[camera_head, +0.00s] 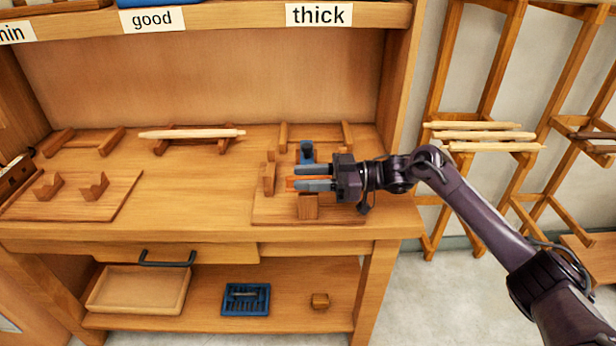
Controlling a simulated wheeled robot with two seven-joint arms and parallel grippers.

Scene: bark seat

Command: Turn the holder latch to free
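The holder stands on a wooden board (265,212) at the right end of the bench, with wooden blocks (308,207) on it. A dark blue upright part (306,150), which looks like the latch, stands just behind my fingers. My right gripper (292,178) reaches in from the right, over the board, with its fingers pointing left. A thin orange piece (291,184) shows at the fingertips; I cannot tell whether the fingers grip it. The gripper hides part of the holder. My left gripper is not in view.
A pale rod (192,134) lies on a wooden cradle at the back middle. A second board (110,205) with notched supports is at the left. Below are a tray (105,292), a blue rack (246,299) and a drawer handle (166,262). Rods (490,147) lie on the right rack.

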